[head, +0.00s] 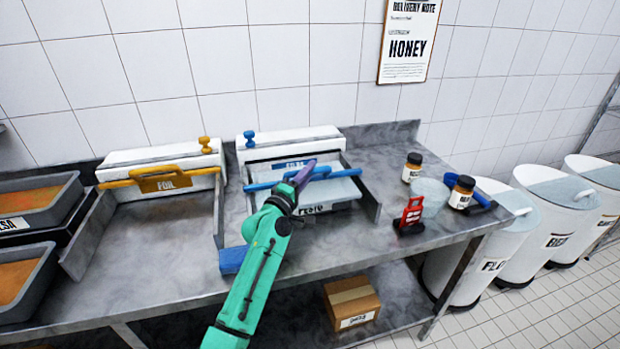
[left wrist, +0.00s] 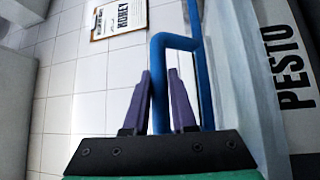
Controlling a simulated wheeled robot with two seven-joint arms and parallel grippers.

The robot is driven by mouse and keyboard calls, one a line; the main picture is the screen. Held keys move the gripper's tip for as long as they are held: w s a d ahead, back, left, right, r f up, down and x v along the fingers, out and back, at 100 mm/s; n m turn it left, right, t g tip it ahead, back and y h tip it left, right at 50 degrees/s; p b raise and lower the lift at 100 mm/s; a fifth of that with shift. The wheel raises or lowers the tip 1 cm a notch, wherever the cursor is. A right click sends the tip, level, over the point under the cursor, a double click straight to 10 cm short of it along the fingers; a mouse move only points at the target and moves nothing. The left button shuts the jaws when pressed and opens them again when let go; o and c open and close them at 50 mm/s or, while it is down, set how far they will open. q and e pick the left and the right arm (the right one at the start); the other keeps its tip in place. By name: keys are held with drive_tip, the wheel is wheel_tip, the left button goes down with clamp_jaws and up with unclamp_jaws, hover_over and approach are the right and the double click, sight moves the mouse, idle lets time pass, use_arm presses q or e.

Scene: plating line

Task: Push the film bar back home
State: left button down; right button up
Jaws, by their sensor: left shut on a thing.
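The blue film bar (head: 343,174) runs across the film station, in front of the white film housing (head: 290,143) with its blue knob. Clear film seems to lie along the bar, over a tray (head: 313,209) whose label appears to read PESTO. My left gripper (head: 304,174) reaches the bar from the front, with its purple fingers shut on it near its middle. In the left wrist view the blue bar (left wrist: 174,40) bends down between the two fingers. The bar stands a little forward of the housing. My right gripper is not in view.
A foil station (head: 150,158) with a yellow bar (head: 118,184) stands to the left, beside grey trays (head: 40,198). To the right are a red stand (head: 411,212), a clear cup (head: 430,195) and two jars. White bins stand beyond the table's right end.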

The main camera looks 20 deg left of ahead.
use_arm(q)
drive_tip(key=c, duration=0.7)
unclamp_jaws()
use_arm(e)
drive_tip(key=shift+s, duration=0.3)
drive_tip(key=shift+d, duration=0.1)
use_arm(q)
drive_tip(key=shift+s, duration=0.1)
drive_tip(key=shift+b+v, duration=1.35)
drive_tip(key=shift+v, duration=5.85)
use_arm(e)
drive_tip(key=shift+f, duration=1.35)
use_arm(q)
drive_tip(key=shift+f, duration=0.1)
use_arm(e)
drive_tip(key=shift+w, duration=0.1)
